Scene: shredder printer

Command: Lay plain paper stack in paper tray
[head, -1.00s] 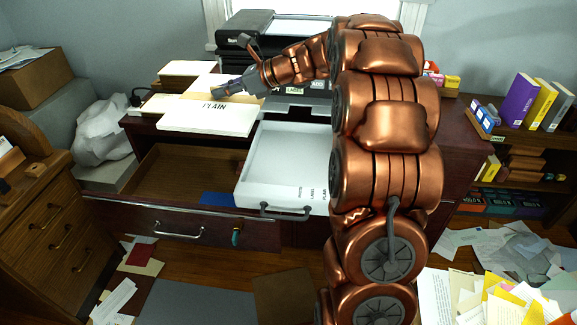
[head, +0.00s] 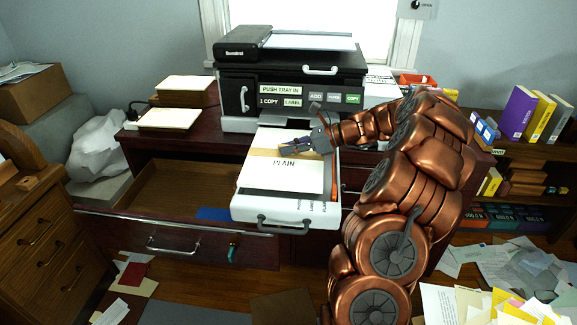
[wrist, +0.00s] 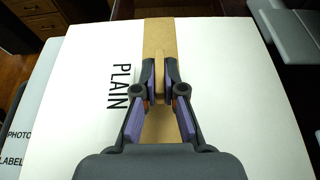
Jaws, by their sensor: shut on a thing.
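The plain paper stack (head: 290,178) is white, marked PLAIN, with a brown band (wrist: 158,45) across it. In the head view it lies level over the pulled-out white paper tray (head: 250,207), covering most of its inside. I cannot tell whether it rests on the tray's floor or is just above it. My gripper (head: 284,148) is over the band, and in the wrist view its fingers (wrist: 160,85) are closed together on the band. The tray's edge with PHOTO and LABEL lettering (wrist: 15,145) shows at the left of the wrist view.
The printer (head: 290,85) stands behind the tray on the desk, with a sign reading PUSH TRAY IN. Two more paper stacks (head: 168,118) sit at its left. A desk drawer (head: 165,195) is open left of the tray. Loose papers litter the floor at right.

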